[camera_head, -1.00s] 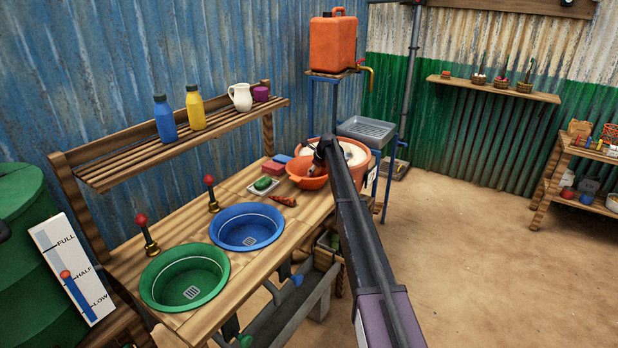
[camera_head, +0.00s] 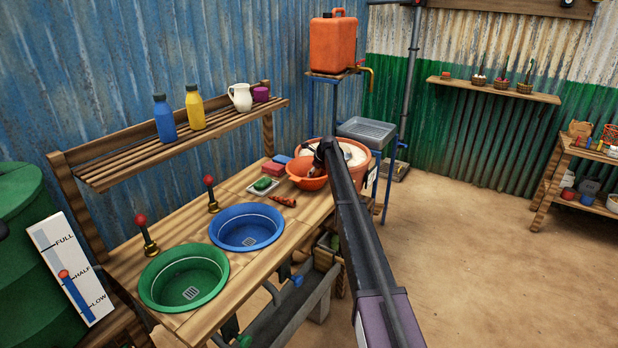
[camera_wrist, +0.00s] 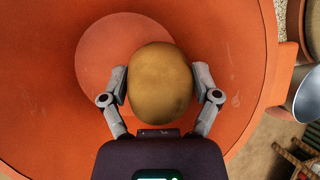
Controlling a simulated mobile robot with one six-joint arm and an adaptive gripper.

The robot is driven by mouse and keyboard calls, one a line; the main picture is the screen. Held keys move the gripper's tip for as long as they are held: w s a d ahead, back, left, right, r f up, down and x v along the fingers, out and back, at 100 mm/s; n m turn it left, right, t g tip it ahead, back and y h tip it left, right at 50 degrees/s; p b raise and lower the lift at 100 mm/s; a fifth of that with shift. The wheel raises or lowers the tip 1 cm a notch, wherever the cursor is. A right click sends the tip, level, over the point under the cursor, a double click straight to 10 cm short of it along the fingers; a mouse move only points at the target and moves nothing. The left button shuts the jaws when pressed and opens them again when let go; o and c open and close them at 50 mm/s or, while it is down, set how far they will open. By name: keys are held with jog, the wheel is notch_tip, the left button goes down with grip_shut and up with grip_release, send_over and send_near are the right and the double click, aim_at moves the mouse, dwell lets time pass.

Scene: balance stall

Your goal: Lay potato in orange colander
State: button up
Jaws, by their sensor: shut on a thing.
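The potato (camera_wrist: 160,84) is brown and rounded, held between the two fingers of my gripper (camera_wrist: 160,92) in the wrist view. My gripper is shut on it from both sides. Behind the potato, the orange colander (camera_wrist: 50,60) fills most of the wrist view, with a lighter round patch at its middle. In the head view the orange colander (camera_head: 299,181) sits at the far end of the wooden bench, and my arm's end is over it. The potato is not clear in the head view. I cannot tell whether it touches the colander's floor.
A large orange tub (camera_head: 357,158) with pale contents stands right beside the colander. Blue (camera_head: 247,205) and green (camera_head: 150,283) basins are nearer.

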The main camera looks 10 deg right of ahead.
jog(key=o, duration=1)
jog(key=shift+r, duration=0.15)
notch_tip(320, 180, up, 12)
jog(key=p, duration=1.2)
jog(key=s+n+g+h, duration=0.1)
jog(key=s+n, duration=0.7)
jog(key=s, duration=1.3)
jog(key=s+a+f+n+g+h, duration=0.1)
jog(key=s+n, duration=0.8)
jog(key=s, duration=1.3)
jog(key=s+f+n+g+h, duration=0.1)
jog(key=s+n+g, duration=0.2)
jog(key=s, duration=1.9)
jog(key=n, duration=0.5)
jog(key=shift+s+a+f+n, duration=0.15)
jog(key=shift+a+n, duration=0.15)
jog(key=shift+n, duration=0.1)
